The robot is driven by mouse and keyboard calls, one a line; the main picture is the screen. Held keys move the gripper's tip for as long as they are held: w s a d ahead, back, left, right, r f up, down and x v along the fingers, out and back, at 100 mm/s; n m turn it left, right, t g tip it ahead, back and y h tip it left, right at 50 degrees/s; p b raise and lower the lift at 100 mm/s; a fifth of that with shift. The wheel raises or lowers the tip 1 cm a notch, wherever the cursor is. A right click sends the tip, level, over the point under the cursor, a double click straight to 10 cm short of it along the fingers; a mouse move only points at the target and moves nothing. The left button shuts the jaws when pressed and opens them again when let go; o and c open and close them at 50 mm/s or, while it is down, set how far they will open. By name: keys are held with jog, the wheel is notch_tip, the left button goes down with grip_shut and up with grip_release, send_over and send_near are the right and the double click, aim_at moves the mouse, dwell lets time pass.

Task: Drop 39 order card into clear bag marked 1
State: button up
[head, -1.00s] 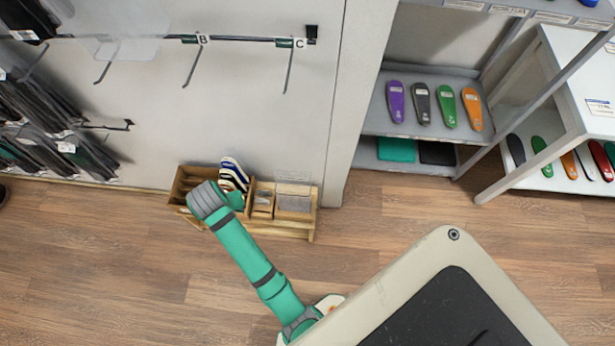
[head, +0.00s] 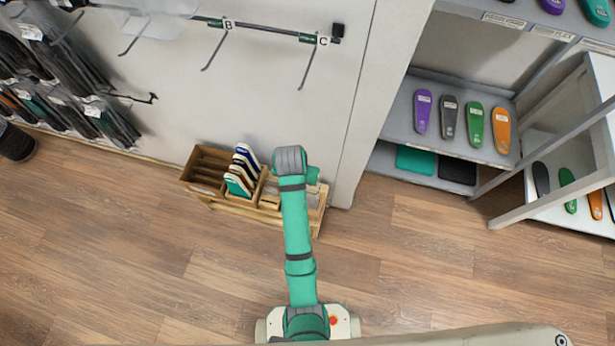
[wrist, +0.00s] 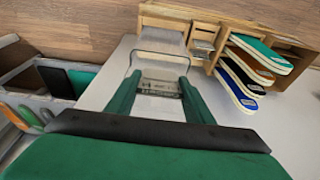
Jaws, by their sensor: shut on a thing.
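My gripper (wrist: 159,82) is shut on a pale card (wrist: 158,92) with small dark print, which I take as the order card; its number is not legible. A clear, see-through sheet or bag (head: 158,22) hangs by the wall rail at the upper left of the head view, apart from my gripper. No mark 1 is legible on it.
The wooden stand (head: 195,177) holds several insoles (head: 243,172) and small compartments; it also shows in the wrist view (wrist: 206,28). Hooks marked B and C (head: 305,62) jut from the wall. A grey shelf (head: 398,135) with coloured insoles stands right. The wood floor in front is clear.

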jog(key=shift+s+x, duration=0.25)
jog(key=shift+x, duration=0.75)
jog(key=shift+g, duration=0.5)
jog(key=shift+w+d+f, duration=0.1)
jog(key=shift+w+f, duration=0.1)
jog(key=shift+f, duration=1.1)
jog(key=shift+w+f, duration=0.25)
jog(key=shift+f, duration=1.05)
jog(key=o, duration=1.1)
jog(key=shift+c, duration=0.2)
jog(key=r, duration=0.3)
jog(key=s+r, duration=0.1)
jog(key=r, duration=0.6)
jog(key=shift+s+a+r, duration=0.2)
jog(key=shift+r, duration=0.1)
